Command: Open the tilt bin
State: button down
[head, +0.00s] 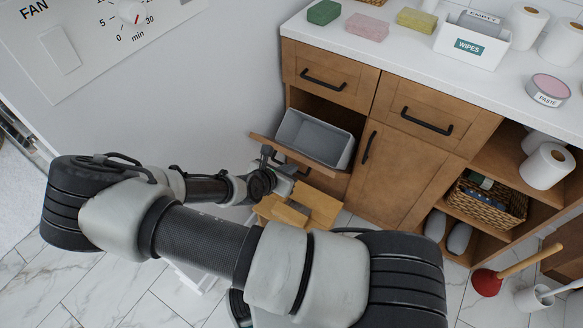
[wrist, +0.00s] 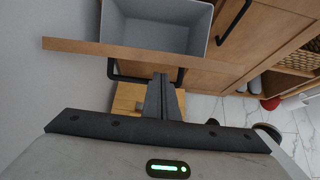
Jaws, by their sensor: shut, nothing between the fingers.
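The tilt bin's wooden front (head: 262,141) leans out from the cabinet below the left drawer, with a grey liner (head: 318,138) showing open and empty behind it. In the wrist view the front's top edge (wrist: 85,47) runs across below the grey liner (wrist: 160,32). A black bar handle (wrist: 113,72) sits on the front's outer face. My gripper (wrist: 162,78) is shut and empty, its fingertips at the handle's bar; I cannot tell whether they touch it. In the head view my gripper (head: 284,176) is just below the front, partly hidden by my arm.
A wooden step stool (head: 322,205) stands on the tiled floor below. A cupboard door (head: 385,178) is closed to the right. A red plunger (head: 487,282) stands further right. The white counter (head: 400,60) holds sponges and a wipes box. A grey wall is at left.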

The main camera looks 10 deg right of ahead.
aim_at(298, 156)
jog(key=shift+w+d+r, duration=0.25)
jog(key=shift+r, duration=0.05)
jog(key=shift+w+d+r+p, duration=0.95)
jog(key=shift+r+p, duration=0.15)
jog(key=shift+r, duration=0.1)
jog(key=shift+w+d+r, duration=0.3)
jog(key=shift+w+d, duration=0.05)
jog(key=shift+f, duration=0.1)
